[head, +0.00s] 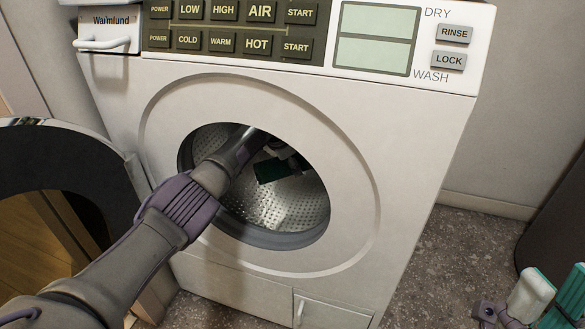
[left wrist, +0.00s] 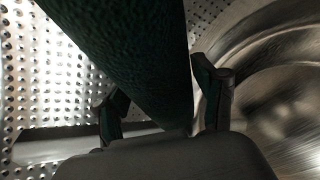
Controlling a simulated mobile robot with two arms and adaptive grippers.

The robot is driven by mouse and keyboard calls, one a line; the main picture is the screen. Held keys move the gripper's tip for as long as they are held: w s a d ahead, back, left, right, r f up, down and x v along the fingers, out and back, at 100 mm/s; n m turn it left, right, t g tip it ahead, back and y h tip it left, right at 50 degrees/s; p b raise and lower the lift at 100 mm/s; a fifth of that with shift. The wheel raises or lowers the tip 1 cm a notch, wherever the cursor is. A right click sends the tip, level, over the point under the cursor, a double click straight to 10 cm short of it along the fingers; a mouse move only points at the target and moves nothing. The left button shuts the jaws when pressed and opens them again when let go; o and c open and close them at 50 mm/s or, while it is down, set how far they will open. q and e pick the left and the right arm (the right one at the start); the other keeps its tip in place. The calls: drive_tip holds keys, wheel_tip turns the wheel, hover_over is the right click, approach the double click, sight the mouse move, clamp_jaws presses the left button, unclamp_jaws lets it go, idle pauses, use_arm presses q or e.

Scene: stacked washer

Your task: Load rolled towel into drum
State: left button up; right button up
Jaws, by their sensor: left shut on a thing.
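The rolled towel is dark green; a short piece of it (head: 270,172) shows inside the washer drum (head: 290,205) in the head view. In the left wrist view the towel (left wrist: 135,50) runs from the upper left down between the two fingers. My left arm reaches through the round door opening. My left gripper (left wrist: 165,105) is inside the drum, shut on the towel, and in the head view it is partly hidden by my arm. My right gripper (head: 550,297) is at the lower right edge, outside the washer, with its fingers apart, partly cut off.
The washer's round door (head: 62,150) stands open at the left. The opening's rim (head: 265,240) surrounds my left arm. The control panel (head: 240,28) is above. Speckled floor (head: 450,255) is free right of the washer; a dark object (head: 560,220) stands at the right edge.

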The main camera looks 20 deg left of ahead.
use_arm(q)
drive_tip(key=shift+s+f, duration=0.25)
drive_tip(key=shift+f, duration=0.45)
drive_tip(key=o, duration=1.3)
drive_tip(key=shift+a, duration=0.1)
drive_tip(key=shift+s+a+r, duration=0.15)
drive_tip(key=shift+s+r, duration=0.2)
drive_tip(key=shift+r, duration=0.1)
drive_tip(key=s+a, duration=0.1)
drive_tip(key=s, duration=0.2)
drive_tip(key=s+a, duration=0.1)
drive_tip(key=s, duration=0.3)
drive_tip(key=s+a, duration=0.1)
drive_tip(key=s, duration=0.3)
drive_tip(key=shift+s+a, duration=0.15)
drive_tip(key=shift+a, duration=0.1)
